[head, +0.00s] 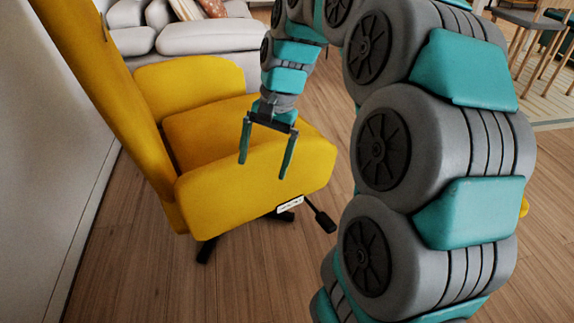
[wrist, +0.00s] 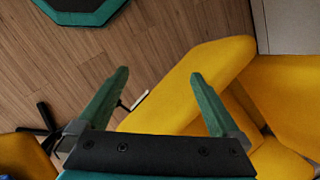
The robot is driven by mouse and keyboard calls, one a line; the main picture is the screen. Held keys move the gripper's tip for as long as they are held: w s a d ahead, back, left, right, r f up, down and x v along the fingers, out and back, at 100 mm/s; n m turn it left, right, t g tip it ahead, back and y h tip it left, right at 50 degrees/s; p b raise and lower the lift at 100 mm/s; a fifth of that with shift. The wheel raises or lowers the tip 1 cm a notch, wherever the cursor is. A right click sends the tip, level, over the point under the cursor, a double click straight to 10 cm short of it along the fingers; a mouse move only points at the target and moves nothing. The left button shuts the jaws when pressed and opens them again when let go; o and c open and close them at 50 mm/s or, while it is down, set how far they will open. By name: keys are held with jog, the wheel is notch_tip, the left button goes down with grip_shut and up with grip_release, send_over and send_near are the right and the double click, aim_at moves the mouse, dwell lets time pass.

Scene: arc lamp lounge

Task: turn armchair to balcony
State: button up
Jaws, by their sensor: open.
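The yellow armchair (head: 225,130) stands at the left in the head view, its tall back at the left and its seat facing right. Its near armrest (head: 255,175) is closest to me. A black lever with a white tag (head: 290,207) sticks out below the seat, above dark base feet. My gripper (head: 265,168) is open, pointing down, in front of or over the near armrest; contact cannot be told. In the wrist view my gripper (wrist: 160,88) is open with the yellow armrest (wrist: 195,80) running between and beyond its fingers. Nothing is held.
A light grey sofa (head: 200,35) with cushions stands behind the armchair. A white wall (head: 50,130) runs along the left, close to the chair back. Wooden floor (head: 180,290) is clear in front. Stools (head: 530,30) stand at the far right. A second yellow piece (wrist: 25,155) shows lower left in the wrist view.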

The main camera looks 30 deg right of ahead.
aim_at(300, 143)
jog(key=w+d+f+m+b, duration=0.1)
jog(key=w+d+f+m, duration=0.1)
jog(key=d, duration=0.3)
jog(key=w+d+f+m+t+b, duration=0.1)
jog(key=w+d+f+m+b, duration=0.1)
jog(key=w+d, duration=0.3)
jog(key=w+d+f+m+t+y+b, duration=0.1)
jog(key=w+d+f+m, duration=0.1)
jog(key=w+d+m, duration=0.1)
jog(key=shift+w+d+m, duration=0.2)
jog(key=shift+w+d, duration=0.15)
jog(key=shift+d, duration=0.35)
jog(key=shift+w+d+m, duration=0.2)
jog(key=shift+w+d, duration=0.1)
jog(key=shift+d, duration=0.4)
jog(key=shift+a+f, duration=0.25)
jog(key=shift+f, duration=0.05)
jog(key=s+x, duration=0.1)
jog(key=x, duration=0.7)
jog(key=shift+w+b, duration=0.4)
jog(key=shift+b, duration=0.05)
jog(key=shift+r, duration=0.1)
grip_shut()
